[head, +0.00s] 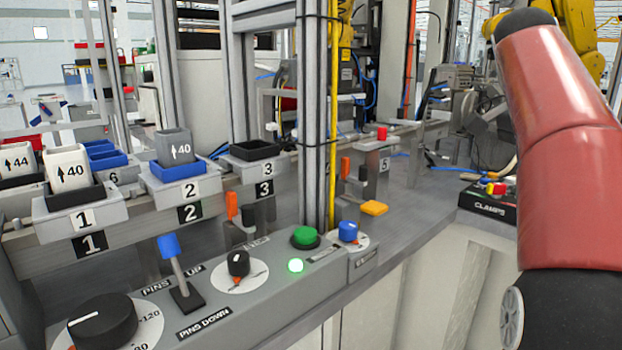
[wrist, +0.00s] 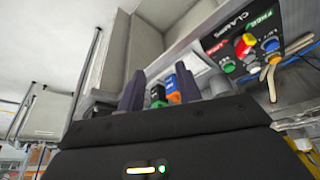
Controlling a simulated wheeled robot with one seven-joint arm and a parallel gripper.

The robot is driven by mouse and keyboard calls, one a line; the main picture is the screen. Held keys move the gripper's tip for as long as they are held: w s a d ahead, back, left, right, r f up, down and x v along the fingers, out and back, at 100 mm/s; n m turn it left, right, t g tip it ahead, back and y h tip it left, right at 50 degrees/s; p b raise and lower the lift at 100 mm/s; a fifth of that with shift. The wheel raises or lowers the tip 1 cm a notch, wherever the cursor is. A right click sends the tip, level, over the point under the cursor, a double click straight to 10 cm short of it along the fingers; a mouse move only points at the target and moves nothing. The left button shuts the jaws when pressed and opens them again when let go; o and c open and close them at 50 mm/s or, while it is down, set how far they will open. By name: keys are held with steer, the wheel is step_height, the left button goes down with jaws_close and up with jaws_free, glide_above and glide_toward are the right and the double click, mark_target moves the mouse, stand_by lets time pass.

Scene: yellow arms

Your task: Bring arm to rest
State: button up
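My arm (head: 567,140), with a red link and black joints, fills the right side of the head view. My gripper is outside the head view. In the wrist view my gripper (wrist: 160,90) shows two dark fingers standing apart, with nothing held between them. Small green and blue parts show beyond the gap, apart from the fingers. The black clamps box (head: 487,206) lies left of my arm in the head view. The clamps box also shows at the upper right of the wrist view (wrist: 228,48).
A grey control panel (head: 250,297) with knobs, a blue-topped lever (head: 168,246) and a lit green button runs along the front. Numbered trays with blocks stand behind it. A metal post with a yellow tube (head: 335,120) rises mid-view. A yellow robot arm (head: 572,28) stands behind mine.

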steer(key=s+a+f+n+t+y, duration=0.1)
steer(key=s+a+f+n, duration=0.4)
steer(key=a+f, duration=0.2)
steer(key=s+a+f+n+t+y, duration=0.2)
steer(key=s+a+f+n, duration=0.3)
steer(key=f, duration=0.6)
steer(key=s+a+f+n+t+y, duration=0.1)
steer(key=s+a+f+n+t, duration=0.1)
steer(key=s+a+f+n, duration=0.3)
steer(key=a+f+n, duration=0.1)
steer(key=a+f, duration=0.3)
steer(key=shift+a+n, duration=0.2)
steer(key=shift+n, duration=0.2)
